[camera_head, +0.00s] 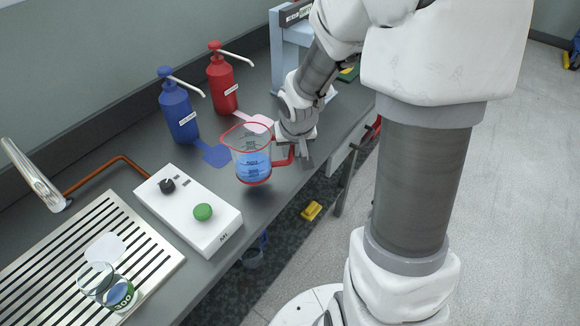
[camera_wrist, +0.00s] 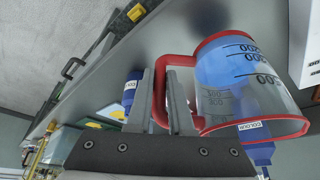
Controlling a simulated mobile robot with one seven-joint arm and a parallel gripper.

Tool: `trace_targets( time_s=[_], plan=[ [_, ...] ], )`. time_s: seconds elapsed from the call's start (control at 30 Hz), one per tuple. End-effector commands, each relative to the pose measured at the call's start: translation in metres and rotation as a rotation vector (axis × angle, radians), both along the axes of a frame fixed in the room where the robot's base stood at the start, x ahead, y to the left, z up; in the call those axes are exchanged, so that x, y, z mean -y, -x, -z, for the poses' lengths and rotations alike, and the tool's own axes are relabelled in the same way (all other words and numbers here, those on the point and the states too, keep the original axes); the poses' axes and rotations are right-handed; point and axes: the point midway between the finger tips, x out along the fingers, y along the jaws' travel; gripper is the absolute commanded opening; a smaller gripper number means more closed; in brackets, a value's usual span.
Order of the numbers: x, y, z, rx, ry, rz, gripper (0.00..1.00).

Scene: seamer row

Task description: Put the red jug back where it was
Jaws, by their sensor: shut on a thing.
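The red jug (camera_head: 252,158) is a clear measuring jug with a red rim, red base and red handle, part filled with blue liquid. My gripper (camera_head: 303,150) is shut on its handle from the right side. The jug is upright over the counter, near the front edge; I cannot tell whether its base touches the counter. In the wrist view the jug (camera_wrist: 235,90) is at the right and its red handle passes between my fingers (camera_wrist: 175,95). A pink patch (camera_head: 258,122) and a blue patch (camera_head: 214,154) lie on the counter behind the jug.
A blue pump bottle (camera_head: 179,112) and a red pump bottle (camera_head: 222,84) stand at the back. A white box with a green button (camera_head: 200,213) is left of the jug. Further left are a drain grid (camera_head: 150,262) and glass (camera_head: 95,280). A yellow object (camera_head: 312,210) lies below the counter.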

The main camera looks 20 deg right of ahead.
Motion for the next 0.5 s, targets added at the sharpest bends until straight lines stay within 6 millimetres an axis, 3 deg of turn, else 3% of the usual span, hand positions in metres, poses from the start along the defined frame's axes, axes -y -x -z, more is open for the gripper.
trace_targets(
  time_s=[0.17,0.4,0.5],
  plan=[
    [-0.003,-0.004,0.007,0.0,0.001,0.0,0.0],
    [-0.003,-0.003,0.042,-0.002,0.001,-0.001,0.0],
    [-0.003,-0.004,0.043,0.001,0.0,0.0,0.0]
  ],
)
